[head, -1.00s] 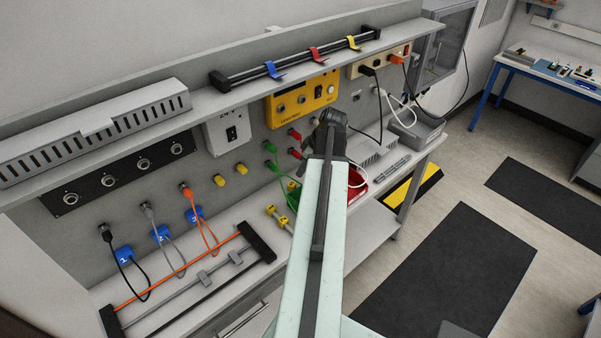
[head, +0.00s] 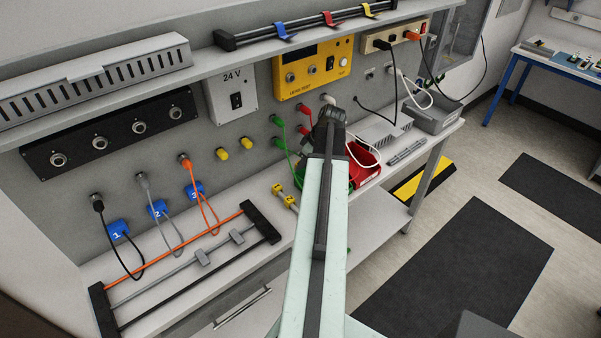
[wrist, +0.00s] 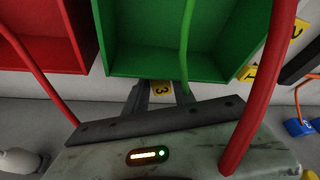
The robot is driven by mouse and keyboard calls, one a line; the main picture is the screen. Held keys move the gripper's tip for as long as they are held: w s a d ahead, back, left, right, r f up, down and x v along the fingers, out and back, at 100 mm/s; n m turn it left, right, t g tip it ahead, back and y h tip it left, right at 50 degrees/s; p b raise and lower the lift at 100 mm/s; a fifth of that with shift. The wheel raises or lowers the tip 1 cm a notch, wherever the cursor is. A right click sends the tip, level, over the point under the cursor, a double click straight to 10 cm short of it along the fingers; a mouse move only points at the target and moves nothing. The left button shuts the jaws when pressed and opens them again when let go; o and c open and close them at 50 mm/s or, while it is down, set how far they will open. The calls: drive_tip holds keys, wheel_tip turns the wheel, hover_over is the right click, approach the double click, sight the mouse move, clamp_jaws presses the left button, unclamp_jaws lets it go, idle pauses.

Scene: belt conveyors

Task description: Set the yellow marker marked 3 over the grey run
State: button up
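The yellow marker marked 3 (wrist: 162,88) shows in the wrist view between my gripper's fingers, in front of the green bin. My gripper (wrist: 163,93) has its two dark fingers apart, and I cannot see contact with the marker. In the head view my arm hides this marker and the fingertips. The grey run (head: 178,267) is the middle line of the rack at lower left, between an orange and a black run, and carries grey clips. Two other yellow markers (head: 284,196) lie on the bench left of my arm; they show in the wrist view as 1 (wrist: 247,74) and 2 (wrist: 297,30).
The green bin (wrist: 180,62) and the red bin (wrist: 55,40) stand close beyond my gripper. Red cables (wrist: 265,90) and a green cable (wrist: 187,40) hang near it. A shelf (head: 230,65) overhangs the bench.

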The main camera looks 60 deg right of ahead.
drive_tip(key=shift+r, duration=0.1)
clamp_jaws()
wheel_tip(320, 180, up, 11)
drive_tip(key=p, duration=1.1)
